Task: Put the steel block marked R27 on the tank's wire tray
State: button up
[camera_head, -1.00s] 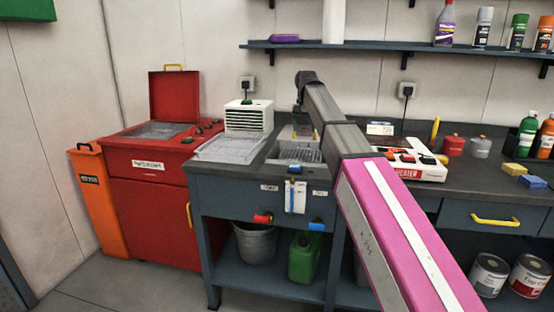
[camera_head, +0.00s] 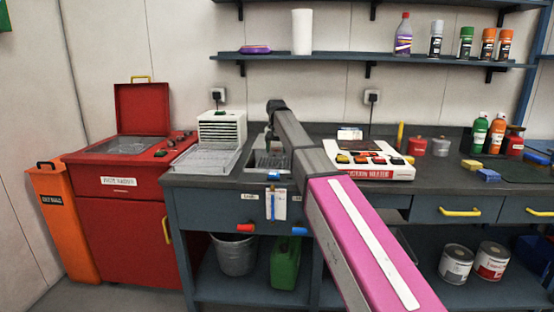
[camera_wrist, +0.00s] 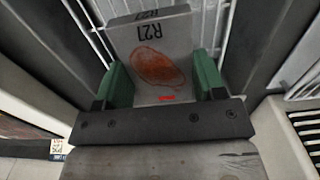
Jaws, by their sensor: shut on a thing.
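My gripper (camera_wrist: 158,82) has green fingers shut on a grey steel block (camera_wrist: 152,48). The block has a rust-brown patch and a small red mark; its lettering looks like R21 or R27, and I cannot tell which for sure. White wires of the tank's wire tray (camera_wrist: 98,38) show beyond and beside the block in the wrist view. I cannot tell whether the block touches them. In the head view my arm reaches over the bench to the tank (camera_head: 252,160), where the wire tray (camera_head: 270,162) shows. The gripper and block are not clear there.
A white vented unit (camera_head: 222,128) with a clear tray (camera_head: 205,159) stands left of the tank. An induction heater (camera_head: 370,161) stands close on the right. A red cabinet (camera_head: 135,181) is farther left. A shelf (camera_head: 340,59) runs above the bench.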

aim_at(277, 163)
jog(key=shift+w+d+f, duration=0.2)
jog(key=shift+w+f, duration=0.1)
jog(key=shift+w, duration=0.15)
jog(key=shift+f, duration=1.95)
jog(key=shift+f, duration=0.1)
jog(key=o, duration=1.4)
jog(key=shift+o, duration=0.2)
notch_tip(277, 163, up, 12)
jog(key=shift+r, duration=0.1)
